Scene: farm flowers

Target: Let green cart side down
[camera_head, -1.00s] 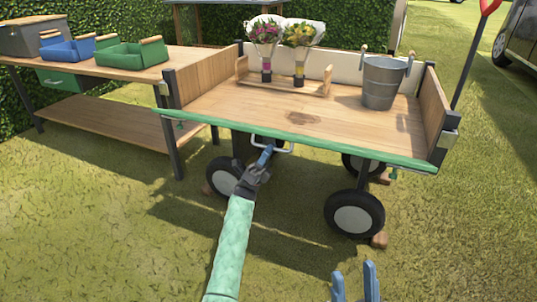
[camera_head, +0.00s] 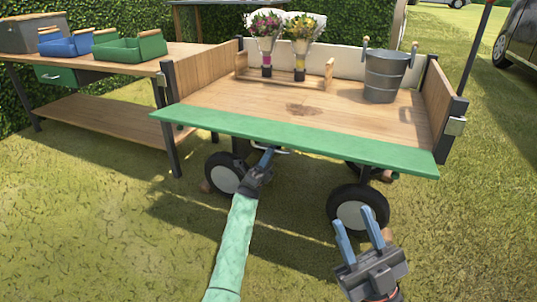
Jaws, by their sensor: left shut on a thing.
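The green cart side (camera_head: 300,138) is a long board along the front edge of the wooden cart (camera_head: 330,108). Its broad green face shows, tilted outward and sloping down toward me. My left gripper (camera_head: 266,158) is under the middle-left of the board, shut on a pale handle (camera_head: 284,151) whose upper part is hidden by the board. My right gripper (camera_head: 358,232) is open and empty, low in front of the right front wheel (camera_head: 358,210), below the board and apart from it.
On the cart stand a metal bucket (camera_head: 384,76) and a wooden rack (camera_head: 285,80) with two flower bouquets. A wooden table (camera_head: 95,103) with blue (camera_head: 66,47) and green (camera_head: 130,47) crates stands at left. Open grass (camera_head: 110,230) lies in front.

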